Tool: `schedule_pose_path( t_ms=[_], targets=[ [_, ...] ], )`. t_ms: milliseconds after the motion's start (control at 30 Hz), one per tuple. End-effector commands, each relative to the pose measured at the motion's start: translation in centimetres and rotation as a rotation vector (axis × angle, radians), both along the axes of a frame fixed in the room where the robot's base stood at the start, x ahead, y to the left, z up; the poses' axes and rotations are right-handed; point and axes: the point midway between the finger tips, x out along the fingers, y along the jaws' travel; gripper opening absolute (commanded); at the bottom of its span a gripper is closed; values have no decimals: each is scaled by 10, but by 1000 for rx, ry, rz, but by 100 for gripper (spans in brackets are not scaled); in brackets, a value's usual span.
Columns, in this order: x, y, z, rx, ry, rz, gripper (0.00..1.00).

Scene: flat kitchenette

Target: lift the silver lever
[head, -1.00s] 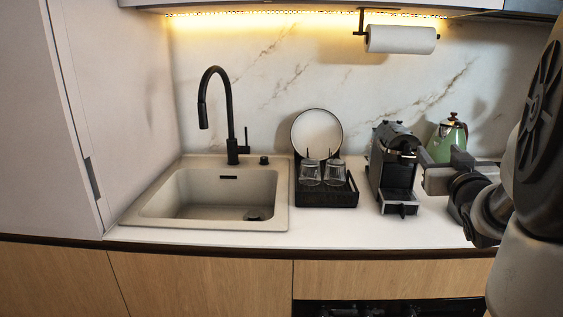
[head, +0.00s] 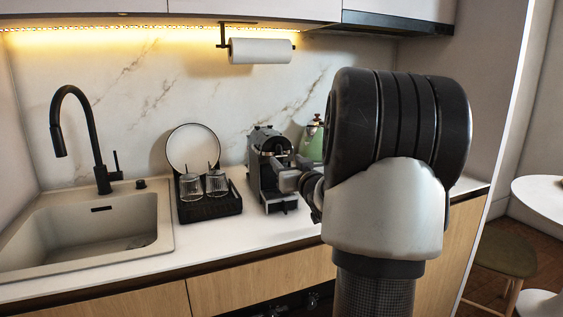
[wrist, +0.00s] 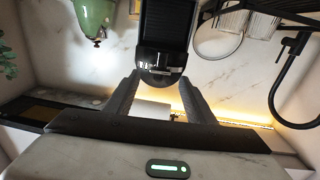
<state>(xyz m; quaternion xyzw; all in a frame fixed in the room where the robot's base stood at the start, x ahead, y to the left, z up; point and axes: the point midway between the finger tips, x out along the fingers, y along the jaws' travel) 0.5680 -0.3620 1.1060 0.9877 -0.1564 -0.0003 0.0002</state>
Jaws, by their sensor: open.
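The coffee machine (head: 262,147) stands on the counter, dark with silver parts. In the wrist view its dark body (wrist: 166,22) hangs from the top edge, as that picture is upside down. A silver lever (wrist: 158,69) seems to show at its rounded head, between my fingers in the picture; whether they touch it I cannot tell. My gripper (wrist: 160,92) is open, one finger on each side of that head. In the head view my gripper (head: 284,178) is at the machine's right front, and my arm hides part of it.
A black rack (head: 208,207) with two glasses and a plate stands left of the machine. A green kettle (head: 312,142) is behind it on the right. The sink (head: 90,235) and black faucet (head: 97,150) are at left. A paper towel roll (head: 261,51) hangs above.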

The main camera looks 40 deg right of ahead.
Motion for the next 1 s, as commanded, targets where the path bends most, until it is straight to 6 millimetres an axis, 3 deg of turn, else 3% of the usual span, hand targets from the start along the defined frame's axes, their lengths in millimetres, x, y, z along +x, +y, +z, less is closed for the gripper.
schedule_pose_path(
  t_ms=[233, 600, 900, 1000],
  targets=[
    [30, -9, 0, 1, 0, 1, 50],
    [35, -11, 0, 0, 0, 0, 50],
    [34, -11, 0, 0, -1, 0, 0],
    [35, -11, 1, 0, -1, 0, 0]
  ],
)
